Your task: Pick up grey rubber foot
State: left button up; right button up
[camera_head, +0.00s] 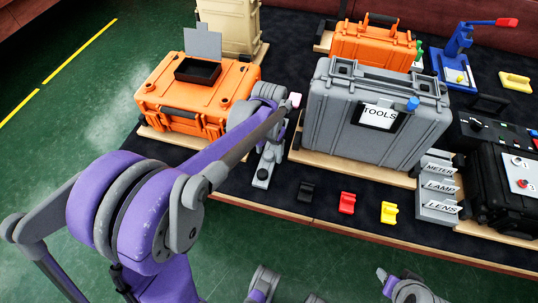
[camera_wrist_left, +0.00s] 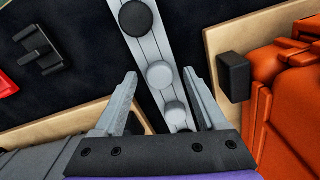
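In the left wrist view, a pale grey strip carries round feet in a row: a black one (camera_wrist_left: 136,19) at the top, a grey rubber foot (camera_wrist_left: 160,74) in the middle, and another light grey one (camera_wrist_left: 175,113) below it. My left gripper (camera_wrist_left: 160,72) is open and empty, its fingers on either side of the strip, with the middle grey foot between the fingertips in the picture. I cannot tell the height gap. In the head view the strip (camera_head: 262,172) shows partly below my left gripper. Part of my right arm (camera_head: 405,288) shows at the bottom; its finger state is unclear.
An orange case (camera_head: 155,98) stands left of the strip and a grey TOOLS case (camera_head: 345,135) right of it. Black (camera_head: 307,191), red (camera_head: 347,203) and yellow (camera_head: 389,212) clips lie along the front. Labelled grey bins (camera_head: 437,188) stand further right.

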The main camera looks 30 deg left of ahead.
aim_at(269, 154)
pick_arm(q)
grip_shut()
notch_tip(269, 154, up, 14)
jog(key=p, duration=0.4)
jog(key=shift+f+p, duration=0.2)
jog(key=shift+p, duration=0.1)
dwell(0.5)
